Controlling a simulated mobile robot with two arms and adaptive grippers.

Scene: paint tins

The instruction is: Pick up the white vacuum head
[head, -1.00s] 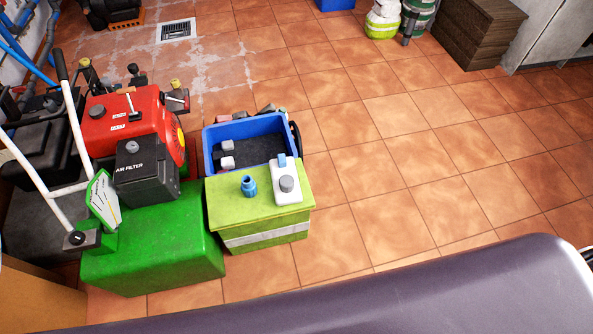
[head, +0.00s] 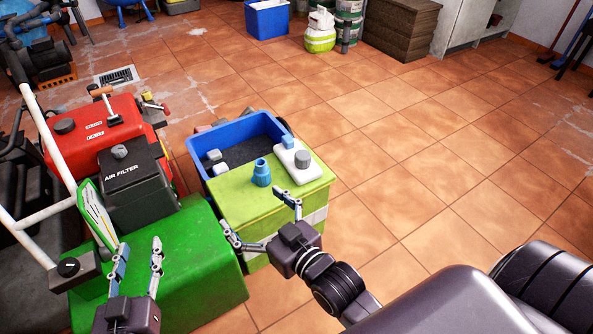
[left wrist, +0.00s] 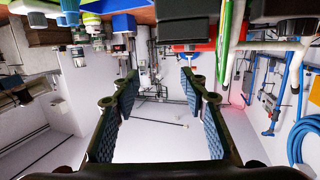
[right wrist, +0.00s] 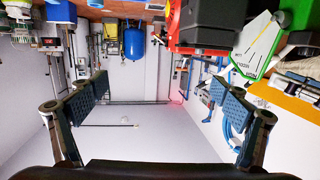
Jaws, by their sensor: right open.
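A flat white piece with a grey round knob and a blue part, the white vacuum head by its look (head: 298,162), lies on the lime-green box top (head: 240,203) in the head view. A blue nozzle-like piece (head: 261,172) stands left of it. My right gripper (head: 258,213) is open and empty at the near side of the lime-green box, nearer the camera than the white piece and apart from it. My left gripper (head: 139,248) is open and empty over the green machine housing (head: 195,260).
A blue bin (head: 192,162) with small grey-white pieces stands behind the lime-green box. The red engine (head: 75,142), black air filter box (head: 140,185) and white handlebar (head: 60,165) crowd the left. Tiled floor (head: 400,160) is free on the right.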

